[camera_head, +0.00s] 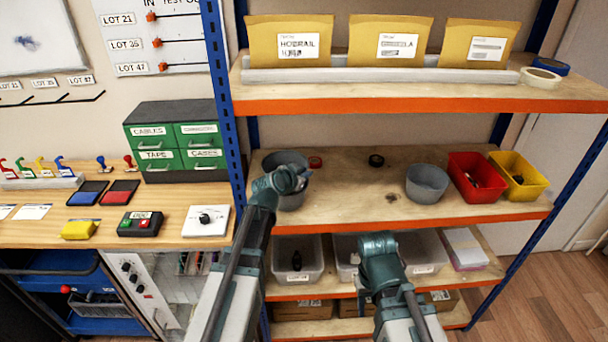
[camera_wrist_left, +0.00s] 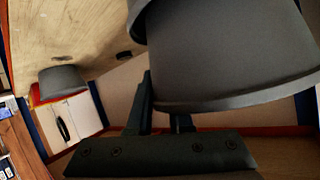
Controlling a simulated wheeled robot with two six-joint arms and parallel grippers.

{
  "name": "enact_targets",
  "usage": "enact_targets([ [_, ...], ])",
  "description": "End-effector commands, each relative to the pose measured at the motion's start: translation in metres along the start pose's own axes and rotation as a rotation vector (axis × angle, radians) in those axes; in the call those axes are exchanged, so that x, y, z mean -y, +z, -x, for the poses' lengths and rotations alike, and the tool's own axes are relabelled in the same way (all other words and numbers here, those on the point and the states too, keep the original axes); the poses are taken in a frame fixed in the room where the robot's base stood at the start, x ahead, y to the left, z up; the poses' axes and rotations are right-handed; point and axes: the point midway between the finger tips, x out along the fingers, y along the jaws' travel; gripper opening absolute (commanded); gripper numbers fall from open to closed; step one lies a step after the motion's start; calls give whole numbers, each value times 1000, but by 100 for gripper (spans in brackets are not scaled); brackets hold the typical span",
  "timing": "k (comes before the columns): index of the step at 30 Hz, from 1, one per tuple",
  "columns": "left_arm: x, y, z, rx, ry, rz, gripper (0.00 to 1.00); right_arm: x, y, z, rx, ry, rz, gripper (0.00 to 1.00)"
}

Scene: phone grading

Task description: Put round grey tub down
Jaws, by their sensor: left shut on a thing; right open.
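A round grey tub (camera_head: 291,202) is at the left end of the middle shelf, partly hidden behind my left gripper (camera_head: 302,180). In the left wrist view the same tub (camera_wrist_left: 235,55) is large and close, at the fingers, and my left gripper is shut on it. I cannot tell whether its base touches the shelf. A second round grey tub (camera_head: 427,184) stands upright on the same shelf, left of the red bin; it also shows in the left wrist view (camera_wrist_left: 62,90). My right gripper (camera_head: 366,288) is open and empty, low in front of the lower shelf.
The middle shelf (camera_head: 350,190) is bare between the two tubs, with a red ring (camera_head: 315,162) and a black roll (camera_head: 376,160) towards the back. A red bin (camera_head: 477,177) and a yellow bin (camera_head: 519,175) stand at its right. A blue upright (camera_head: 226,110) borders the left side.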

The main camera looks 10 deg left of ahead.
Motion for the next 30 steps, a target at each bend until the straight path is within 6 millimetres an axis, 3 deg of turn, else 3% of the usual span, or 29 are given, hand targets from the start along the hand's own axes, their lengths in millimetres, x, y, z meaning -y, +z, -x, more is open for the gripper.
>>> enact_targets([
  [14, -2, 10, -5, 0, 0, 0, 0, 1, -1, -11, 0, 0, 0, 50],
  [15, -2, 10, -5, 0, 0, 0, 23, 1, -1, -11, 0, 0, 0, 50],
  [19, -2, 10, -5, 0, 0, 0, 47, 1, -1, -11, 0, 0, 0, 50],
  [30, -2, 7, -3, 0, 0, 0, 49, 1, 0, -8, 0, 0, 0, 50],
])
